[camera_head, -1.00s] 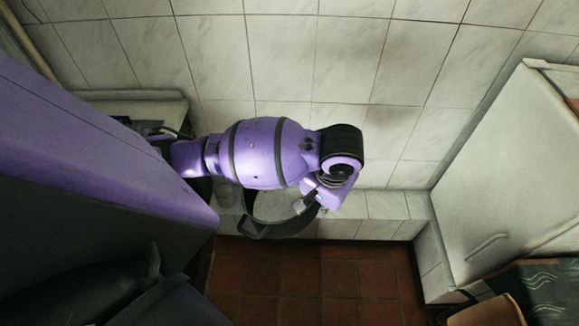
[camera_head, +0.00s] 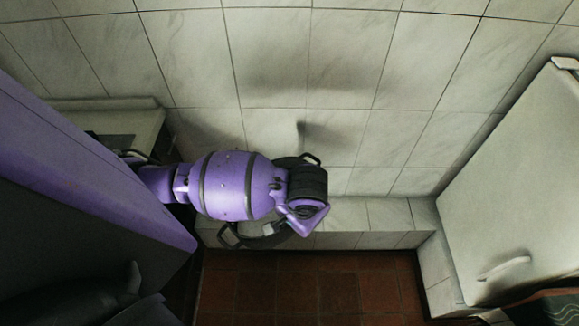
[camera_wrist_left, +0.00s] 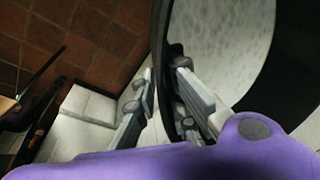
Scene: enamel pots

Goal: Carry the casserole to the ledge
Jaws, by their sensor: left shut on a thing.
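The casserole is a dark pot with a loop handle, mostly hidden under my left arm in the head view; its dark rim and handle (camera_head: 231,237) show below the arm. In the left wrist view its black rim and pale speckled inside (camera_wrist_left: 228,45) fill the upper right. My left gripper (camera_wrist_left: 165,78) is shut on the casserole's wall, with a finger on each side. In the head view the gripper (camera_head: 270,229) is mostly covered by its own wrist. The ledge (camera_head: 350,213) is white-tiled and runs along the wall, behind and beside the casserole. Whether they touch is unclear.
A tall white cabinet or fridge (camera_head: 520,190) stands at the right. A pale worktop (camera_head: 135,122) is at the left. The tiled wall (camera_head: 300,60) closes off the back. Open red-brown floor (camera_head: 310,285) lies in front of the ledge.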

